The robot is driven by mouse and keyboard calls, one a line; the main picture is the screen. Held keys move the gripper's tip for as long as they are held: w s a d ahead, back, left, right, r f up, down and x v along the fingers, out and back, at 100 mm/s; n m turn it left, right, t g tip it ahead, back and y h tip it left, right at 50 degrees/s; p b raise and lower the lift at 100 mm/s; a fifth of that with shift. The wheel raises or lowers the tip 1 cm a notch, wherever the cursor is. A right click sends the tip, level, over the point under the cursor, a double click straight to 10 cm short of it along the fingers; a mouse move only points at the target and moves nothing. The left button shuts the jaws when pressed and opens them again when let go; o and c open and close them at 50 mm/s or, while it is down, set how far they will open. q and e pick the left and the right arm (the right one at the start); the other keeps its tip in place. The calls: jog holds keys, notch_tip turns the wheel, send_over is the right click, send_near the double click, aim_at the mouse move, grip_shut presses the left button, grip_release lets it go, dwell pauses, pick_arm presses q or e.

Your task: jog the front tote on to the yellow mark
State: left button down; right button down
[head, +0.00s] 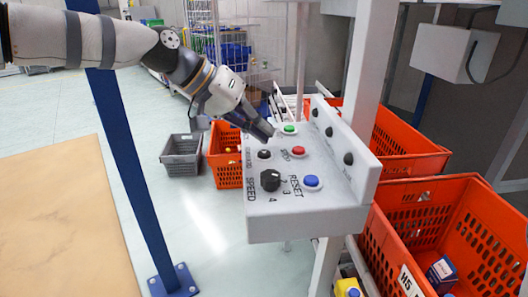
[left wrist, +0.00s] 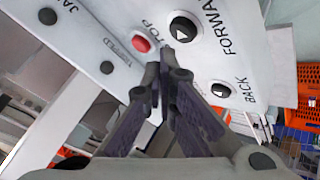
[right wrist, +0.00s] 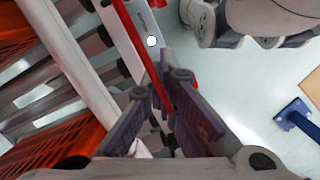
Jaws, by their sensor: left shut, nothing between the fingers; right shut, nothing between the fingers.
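A grey-white control box (head: 305,222) in the head view carries green, red and blue buttons, black buttons and a SPEED knob (head: 270,180). My left gripper (head: 266,132) is shut and empty over its far left part. In the left wrist view the fingertips (left wrist: 165,62) are near the red STOP button (left wrist: 141,44) and the black FORWARD button (left wrist: 184,29); contact cannot be told. The front orange tote (head: 415,237), lower right, holds a blue box (head: 441,272). I cannot make out the yellow mark. My right gripper (right wrist: 164,78) is shut and empty, outside the head view.
Another orange tote (head: 405,140) stands behind the front one. A white post (head: 362,70) rises beside the box. A blue post (head: 128,165) stands left. A grey crate (head: 181,157) and an orange basket (head: 226,172) are on the floor. A red bar (right wrist: 132,40) passes behind my right fingers.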

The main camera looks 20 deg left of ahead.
aim_at(262, 151)
pick_arm(q)
jog(key=shift+r, duration=2.2)
